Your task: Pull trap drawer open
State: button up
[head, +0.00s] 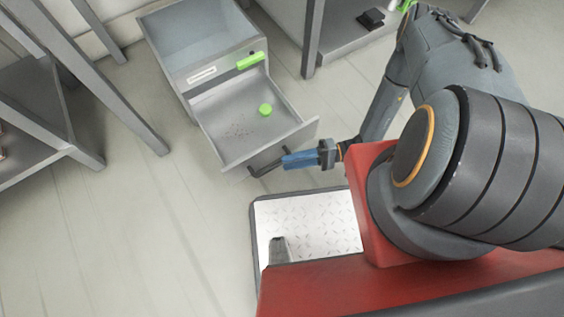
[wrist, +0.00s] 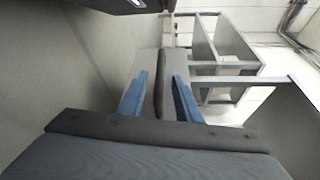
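The grey trap drawer (head: 219,125) stands pulled well out of its cabinet (head: 196,37) in the head view. A green round object (head: 265,110) and small dark specks lie inside it. A dark bar handle (head: 266,169) is on its front. My gripper (head: 285,161) is at the right end of this handle, its blue fingers pointing left. In the wrist view my gripper (wrist: 161,76) has its two blue fingers apart, with a dark bar, apparently the handle (wrist: 158,88), between them. Gaps show on both sides of the bar. Contact at the fingertips is hard to tell.
A green piece (head: 251,61) and a pale label (head: 202,75) are on the cabinet front. Grey shelving (head: 40,120) stands at left, and another shelf (head: 350,40) at upper right. Floor is clear left of and below the drawer. My red base is near the drawer front.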

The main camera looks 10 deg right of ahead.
jog(key=shift+d, duration=1)
